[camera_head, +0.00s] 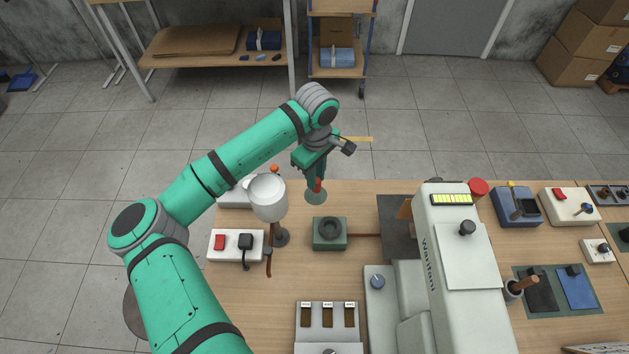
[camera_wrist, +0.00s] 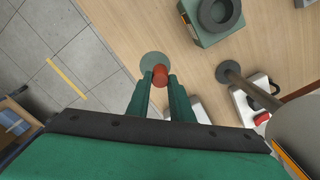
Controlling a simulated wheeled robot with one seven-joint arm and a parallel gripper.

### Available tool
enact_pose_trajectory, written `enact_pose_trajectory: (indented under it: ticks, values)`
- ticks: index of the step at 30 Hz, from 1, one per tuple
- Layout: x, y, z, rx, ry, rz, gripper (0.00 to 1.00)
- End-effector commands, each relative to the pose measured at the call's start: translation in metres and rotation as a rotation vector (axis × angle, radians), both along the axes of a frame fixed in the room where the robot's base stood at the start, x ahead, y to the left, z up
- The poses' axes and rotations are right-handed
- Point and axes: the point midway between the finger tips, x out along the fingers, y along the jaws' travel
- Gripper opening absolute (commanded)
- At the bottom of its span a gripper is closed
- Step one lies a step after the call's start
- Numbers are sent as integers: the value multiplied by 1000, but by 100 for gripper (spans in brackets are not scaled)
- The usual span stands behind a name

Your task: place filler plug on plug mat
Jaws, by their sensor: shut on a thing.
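The filler plug, a small red-orange cylinder (camera_head: 318,185), is between the fingertips of my gripper (camera_head: 316,181). In the wrist view my gripper (camera_wrist: 160,80) is shut on the plug (camera_wrist: 160,75), which sticks out past the fingertips. The plug mat looks to be the round grey-green disc (camera_head: 314,197) near the table's back edge. In the wrist view the plug overlaps the edge of this mat (camera_wrist: 150,59). The plug is over or at the mat; I cannot tell whether they touch.
A green block with a dark ring (camera_head: 330,245) stands just in front of the mat. A tall white machine (camera_head: 453,260) stands to the right. Bare wood lies between mat and machine.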

Motion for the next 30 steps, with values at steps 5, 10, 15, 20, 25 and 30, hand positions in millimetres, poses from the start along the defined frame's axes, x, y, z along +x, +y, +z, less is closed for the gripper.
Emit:
enact_pose_trajectory:
  ticks: [5,10,15,20,25,30]
  values:
    - [10,2,-13,0,0,-1,0]
    - [16,4,-28,3,2,0,0]
    - [16,4,-47,1,0,-1,0]
    - [16,3,-50,-1,-1,0,0]
    - [16,3,-50,-1,0,0,0]
    - [16,3,-53,-1,-1,0,32]
